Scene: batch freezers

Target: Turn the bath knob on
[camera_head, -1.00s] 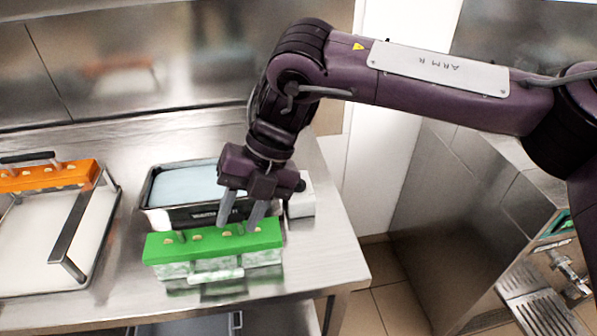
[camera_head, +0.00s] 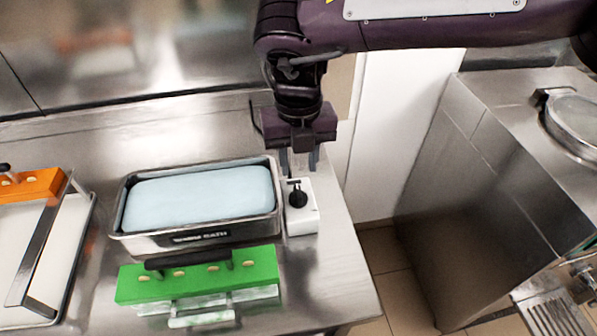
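The warm bath (camera_head: 190,239) is a metal tray of pale blue liquid on the steel counter. The bath knob (camera_head: 297,196) is black with a small bar at its top, and sits on a white box (camera_head: 302,226) against the bath's right side. My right gripper (camera_head: 300,172) points down just behind the knob, at the far end of the white box. Its grey fingers look parted with nothing between them. Whether a finger touches the knob or box is unclear. My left gripper is not in view.
A green mould bar with a black handle (camera_head: 198,281) lies in front of the bath. A tray with an orange bar (camera_head: 38,186) stands at the left. The counter's right edge is close to the white box, with floor beyond.

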